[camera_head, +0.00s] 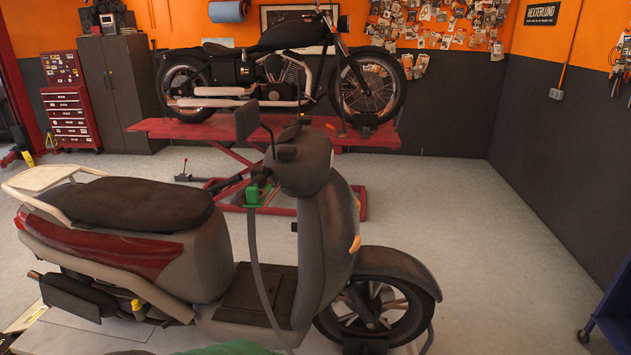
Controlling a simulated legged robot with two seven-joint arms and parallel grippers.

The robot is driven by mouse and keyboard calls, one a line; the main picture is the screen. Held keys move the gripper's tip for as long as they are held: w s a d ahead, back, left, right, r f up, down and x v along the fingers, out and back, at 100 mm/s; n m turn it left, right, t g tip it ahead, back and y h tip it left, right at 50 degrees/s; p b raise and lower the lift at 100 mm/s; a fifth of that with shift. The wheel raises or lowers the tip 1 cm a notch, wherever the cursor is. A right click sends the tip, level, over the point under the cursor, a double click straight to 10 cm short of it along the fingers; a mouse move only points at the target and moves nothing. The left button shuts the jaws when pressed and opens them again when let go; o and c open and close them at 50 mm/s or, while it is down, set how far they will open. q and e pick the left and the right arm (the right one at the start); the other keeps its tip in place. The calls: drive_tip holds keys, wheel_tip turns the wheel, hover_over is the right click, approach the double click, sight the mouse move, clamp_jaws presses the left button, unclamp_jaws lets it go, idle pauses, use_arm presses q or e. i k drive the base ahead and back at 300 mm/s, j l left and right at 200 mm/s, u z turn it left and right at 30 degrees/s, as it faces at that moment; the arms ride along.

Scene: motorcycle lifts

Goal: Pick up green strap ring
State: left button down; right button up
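A small green piece (254,194), which looks like the green strap ring, sits at the front of the scooter just below its handlebar. A long grey strap (256,262) runs from it down past the footboard to the bottom of the view. The piece is small here, so its ring shape and how it is fastened cannot be made out. The dark grey and red scooter (318,235) stands upright across the foreground. Neither of my grippers is in view.
A black motorcycle (290,72) stands on a red lift (190,128) behind the scooter. A red tool cabinet (71,115) is at the back left. A blue cart (612,320) is at the right edge. The floor (490,235) right of the scooter is clear.

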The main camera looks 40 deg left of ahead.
sight(251, 192)
drive_tip(key=j+u, duration=0.15)
drive_tip(key=u, duration=1.35)
